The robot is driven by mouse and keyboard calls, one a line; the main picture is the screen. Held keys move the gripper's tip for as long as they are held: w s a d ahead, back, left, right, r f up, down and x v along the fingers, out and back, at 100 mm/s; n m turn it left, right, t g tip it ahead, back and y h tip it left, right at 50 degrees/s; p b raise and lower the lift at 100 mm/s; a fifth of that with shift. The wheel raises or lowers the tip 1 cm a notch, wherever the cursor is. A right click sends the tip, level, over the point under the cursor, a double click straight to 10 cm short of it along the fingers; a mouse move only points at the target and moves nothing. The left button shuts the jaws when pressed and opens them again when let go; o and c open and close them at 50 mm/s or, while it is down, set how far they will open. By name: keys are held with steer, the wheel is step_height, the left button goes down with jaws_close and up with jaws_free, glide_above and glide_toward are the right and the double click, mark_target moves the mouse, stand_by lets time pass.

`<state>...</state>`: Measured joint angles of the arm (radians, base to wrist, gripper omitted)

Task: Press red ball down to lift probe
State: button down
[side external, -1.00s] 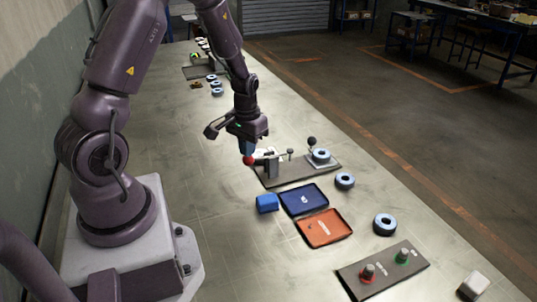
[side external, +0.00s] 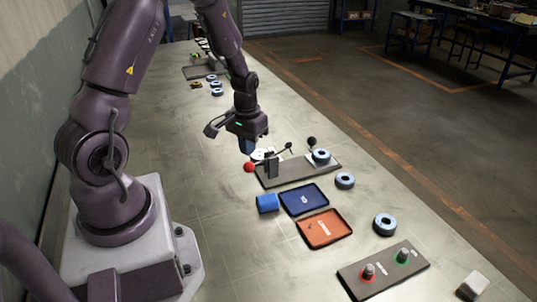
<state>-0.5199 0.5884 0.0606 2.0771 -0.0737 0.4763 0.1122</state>
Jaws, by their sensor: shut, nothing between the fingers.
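The red ball (side external: 249,168) is on the left end of a lever on a dark fixture plate (side external: 293,174). The lever runs through a dark post (side external: 271,165). Its right end, with a small dark tip (side external: 289,146) that looks like the probe, stands higher than the ball. A blue-grey flap disc (side external: 321,156) rests on the fixture's right part, beside a black knob (side external: 311,141). My gripper (side external: 246,148) points down, shut and empty, just above the red ball. A small gap seems to show between fingertips and ball.
A blue tray (side external: 318,209) and an orange tray (side external: 340,241) lie in front of the fixture, with a blue cylinder (side external: 267,203) left of them. Loose discs (side external: 345,181) lie to the right.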

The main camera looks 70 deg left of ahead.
step_height(320, 180, up, 7)
steer(key=shift+f, duration=0.2)
